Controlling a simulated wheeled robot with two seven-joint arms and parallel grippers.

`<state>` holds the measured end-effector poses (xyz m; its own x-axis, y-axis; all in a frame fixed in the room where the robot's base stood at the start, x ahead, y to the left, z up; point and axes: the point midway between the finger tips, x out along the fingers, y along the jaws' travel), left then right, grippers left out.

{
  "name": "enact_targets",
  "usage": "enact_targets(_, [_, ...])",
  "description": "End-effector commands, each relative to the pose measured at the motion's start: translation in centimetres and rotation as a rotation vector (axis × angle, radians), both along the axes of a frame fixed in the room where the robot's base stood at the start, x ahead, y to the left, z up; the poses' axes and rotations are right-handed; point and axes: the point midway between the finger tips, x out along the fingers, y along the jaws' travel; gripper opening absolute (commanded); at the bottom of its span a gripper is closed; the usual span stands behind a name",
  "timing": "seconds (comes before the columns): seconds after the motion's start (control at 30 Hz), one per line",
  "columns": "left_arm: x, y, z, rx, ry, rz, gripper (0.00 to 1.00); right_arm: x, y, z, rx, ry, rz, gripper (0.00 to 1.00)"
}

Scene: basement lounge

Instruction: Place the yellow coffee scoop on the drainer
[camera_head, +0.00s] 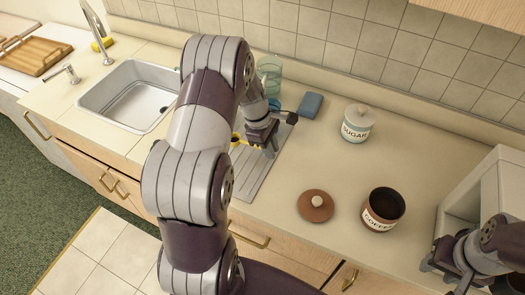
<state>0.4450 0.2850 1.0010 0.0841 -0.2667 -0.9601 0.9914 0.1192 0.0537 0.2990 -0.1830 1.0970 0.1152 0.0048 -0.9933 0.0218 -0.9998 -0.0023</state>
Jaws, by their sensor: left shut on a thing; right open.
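The yellow coffee scoop (239,140) shows in part behind my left arm in the head view. My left gripper (262,145) is shut on it, over the drainer. Whether the scoop touches the surface below, I cannot tell. The drainer (253,176) is a grey ribbed panel in the counter beside the sink; my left arm hides much of it. My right gripper (446,262) is open at the lower right, in front of a white appliance.
An open brown coffee canister (383,210), its lid (315,206) and a sugar jar (358,124) stand right of the drainer. A blue sponge-like block (310,105) and clear glassware (269,72) are behind. The sink (132,97) is left. The white appliance (485,190) is right.

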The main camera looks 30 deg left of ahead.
Motion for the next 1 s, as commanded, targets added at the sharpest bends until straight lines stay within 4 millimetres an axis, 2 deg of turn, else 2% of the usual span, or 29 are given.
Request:
enact_targets(0.1, [-0.1,1.4,-0.8,0.000,0.000,0.000,0.00,0.0,0.0,0.4,0.000,0.000,0.000,0.43])
enact_targets(0.23, [-0.1,1.6,-2.0,-0.002,0.002,-0.003,0.00,0.0,0.0,0.8,0.000,0.000,0.000,0.43])
enact_targets(0.4, [-0.1,1.6,-4.8,0.000,0.001,-0.003,0.00,0.0,0.0,1.4,0.000,0.000,0.000,0.43])
enact_targets(0.77, [-0.1,1.6,-5.5,0.000,-0.001,-0.004,0.00,0.0,0.0,0.9,0.000,0.000,0.000,0.43])
enact_targets(0.8, [-0.1,1.6,-5.6,0.000,-0.001,-0.004,0.21,0.0,0.0,0.9,0.000,0.000,0.000,0.43])
enact_targets(0.87, [-0.1,1.6,-5.5,0.000,-0.001,-0.004,0.40,0.0,0.0,1.0,0.000,0.000,0.000,0.43])
enact_targets(0.9, [-0.1,1.6,-5.5,0.000,-0.001,-0.004,0.43,0.0,0.0,1.0,0.000,0.000,0.000,0.43])
enact_targets(1.0, [-0.1,1.6,-5.5,0.000,-0.001,-0.004,0.43,0.0,0.0,1.0,0.000,0.000,0.000,0.43])
